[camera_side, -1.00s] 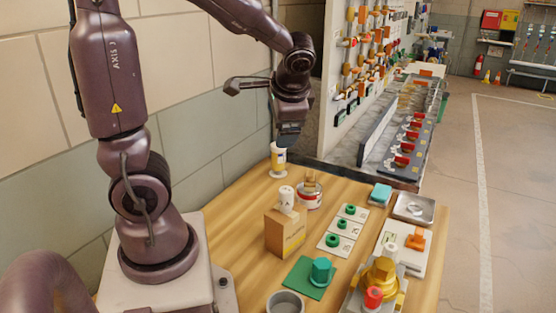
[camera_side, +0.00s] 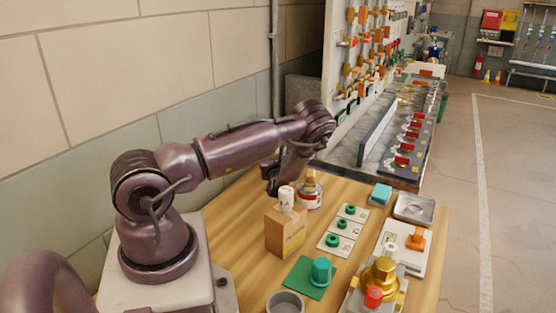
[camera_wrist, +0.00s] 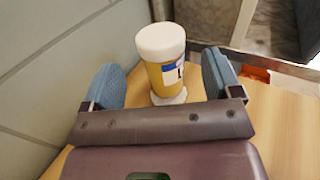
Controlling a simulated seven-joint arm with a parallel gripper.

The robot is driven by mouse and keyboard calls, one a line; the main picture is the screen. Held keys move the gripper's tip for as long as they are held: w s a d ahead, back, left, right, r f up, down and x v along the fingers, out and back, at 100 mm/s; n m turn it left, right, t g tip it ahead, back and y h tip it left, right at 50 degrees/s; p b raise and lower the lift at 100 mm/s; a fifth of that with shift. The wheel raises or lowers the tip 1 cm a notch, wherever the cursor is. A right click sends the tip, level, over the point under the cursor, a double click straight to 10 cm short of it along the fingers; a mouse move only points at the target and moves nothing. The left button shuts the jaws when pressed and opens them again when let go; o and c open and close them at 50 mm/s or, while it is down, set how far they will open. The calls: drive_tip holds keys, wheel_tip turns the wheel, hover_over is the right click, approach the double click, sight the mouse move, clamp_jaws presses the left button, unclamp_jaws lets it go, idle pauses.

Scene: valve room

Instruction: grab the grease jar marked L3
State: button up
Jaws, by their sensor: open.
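A yellow jar (camera_wrist: 165,78) with a white lid and a blue-and-white label stands upright on a white base in the wrist view. The label is turned partly aside; one letter like an L shows, and the rest cannot be read. My gripper (camera_wrist: 165,85) is open, its two blue-grey finger pads to the left and right of the jar, with gaps on both sides.
On the wooden table (camera_side: 340,275), a cardboard box (camera_side: 286,232), a red-and-white tin (camera_side: 310,196), green rings on white plates (camera_side: 343,226) and a brass valve (camera_side: 381,275) stand nearby. A wall (camera_wrist: 60,60) runs close at the left in the wrist view.

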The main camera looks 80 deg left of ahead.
drive_tip(key=shift+a+f+m, duration=0.1)
drive_tip(key=shift+f+m, duration=0.3)
drive_tip(key=shift+f, duration=0.1)
drive_tip(key=shift+w+a+f, duration=0.1)
drive_tip(key=shift+a+f, duration=0.05)
drive_tip(key=shift+a, duration=0.1)
drive_tip(key=shift+x, duration=2.2)
drive_tip(key=c, duration=1)
drive_tip(key=shift+c, duration=0.5)
